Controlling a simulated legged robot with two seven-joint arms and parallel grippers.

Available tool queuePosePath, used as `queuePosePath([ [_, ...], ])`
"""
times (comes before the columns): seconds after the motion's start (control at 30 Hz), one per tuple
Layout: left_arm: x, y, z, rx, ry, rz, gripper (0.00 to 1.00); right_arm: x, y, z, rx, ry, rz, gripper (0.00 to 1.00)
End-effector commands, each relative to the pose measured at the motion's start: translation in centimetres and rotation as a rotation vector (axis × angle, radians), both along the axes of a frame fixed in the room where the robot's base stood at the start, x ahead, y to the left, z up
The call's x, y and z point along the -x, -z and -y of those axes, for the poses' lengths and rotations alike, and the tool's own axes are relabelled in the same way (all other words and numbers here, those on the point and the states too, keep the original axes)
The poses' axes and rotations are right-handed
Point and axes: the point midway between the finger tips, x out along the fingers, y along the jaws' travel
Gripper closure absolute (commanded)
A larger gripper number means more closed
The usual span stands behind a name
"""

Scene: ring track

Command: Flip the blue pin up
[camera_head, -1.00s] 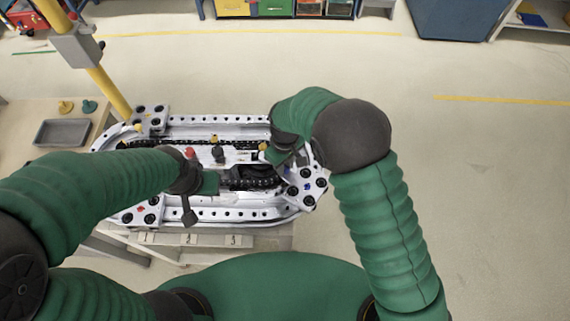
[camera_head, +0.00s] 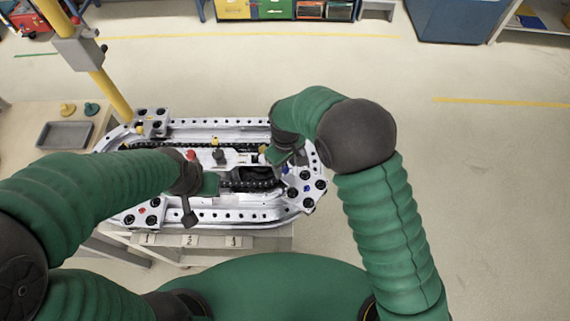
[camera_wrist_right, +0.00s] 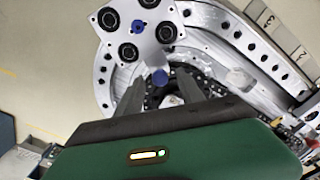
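The blue pin (camera_wrist_right: 160,77) shows in the right wrist view as a small round blue end near the corner plate of the ring track. It lies just beyond and between the two fingertips of my right gripper (camera_wrist_right: 160,88). These fingers are apart, with no contact on the pin visible. In the head view my right gripper (camera_head: 284,156) is over the right end of the track, and its fingers are mostly hidden by the wrist. My left gripper (camera_head: 207,187) is over the track's middle front; its fingers are not clear.
The silver ring track (camera_head: 250,214) with a dark chain stands on a bench. A corner plate (camera_wrist_right: 118,17) with black round holes and a blue spot (camera_wrist_right: 138,28) is near my right fingers. A yellow post (camera_head: 107,88) and grey tray (camera_head: 64,135) are at the left. Open floor lies right.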

Motion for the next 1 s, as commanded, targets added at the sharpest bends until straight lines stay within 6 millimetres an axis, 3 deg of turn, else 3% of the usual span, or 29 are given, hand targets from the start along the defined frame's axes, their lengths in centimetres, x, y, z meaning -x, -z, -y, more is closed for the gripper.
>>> queuePosePath([
  [0.27,0.0,0.3,0.0,0.000,0.000,0.000,1.00,-0.1,-0.7,-0.1,-0.002,0.000,0.002,0.55],
  [0.37,0.0,0.7,0.0,0.000,0.000,0.000,1.00,-0.1,-2.6,-0.1,-0.003,0.001,0.005,0.55],
  [0.8,0.0,2.4,0.0,0.000,0.000,0.000,1.00,-0.2,-14.6,-0.1,-0.002,0.000,0.004,0.55],
  [1.0,0.0,2.5,0.0,0.000,0.000,0.000,1.00,-0.1,-16.6,-0.1,0.000,0.000,0.000,0.55],
])
